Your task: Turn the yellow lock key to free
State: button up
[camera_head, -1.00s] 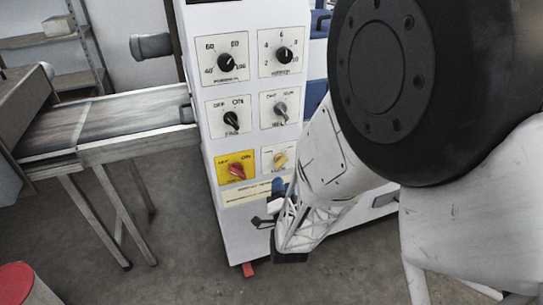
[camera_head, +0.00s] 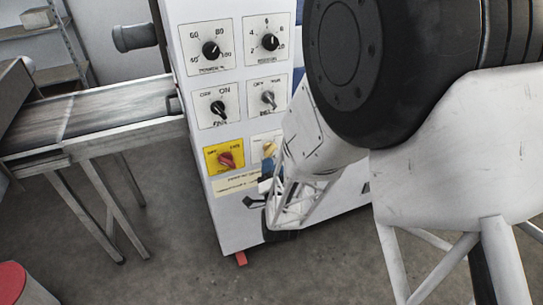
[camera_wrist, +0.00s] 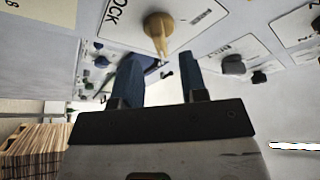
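The yellow lock key (camera_head: 269,149) is a small knob on a white plate at the lower right of the control panel, partly covered by my arm. In the wrist view the yellow key (camera_wrist: 158,28) stands out from a plate with partly visible "LOCK" lettering, its narrow tail pointing toward my gripper. My gripper (camera_wrist: 160,58) is open and empty, its two blue fingers apart. The key lies just beyond the fingertips, roughly between them in the picture, with no contact visible. In the head view a blue finger shows just below the key.
A red switch (camera_head: 228,159) on a yellow plate sits left of the key. Above are a grey selector (camera_head: 268,98), a black selector (camera_head: 218,109) and two black dials. A conveyor (camera_head: 95,115) stands left of the white cabinet (camera_head: 236,222). A red-topped drum (camera_head: 12,282) stands lower left.

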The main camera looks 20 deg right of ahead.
aim_at(272, 154)
jog(key=shift+x, duration=2.25)
grip_shut()
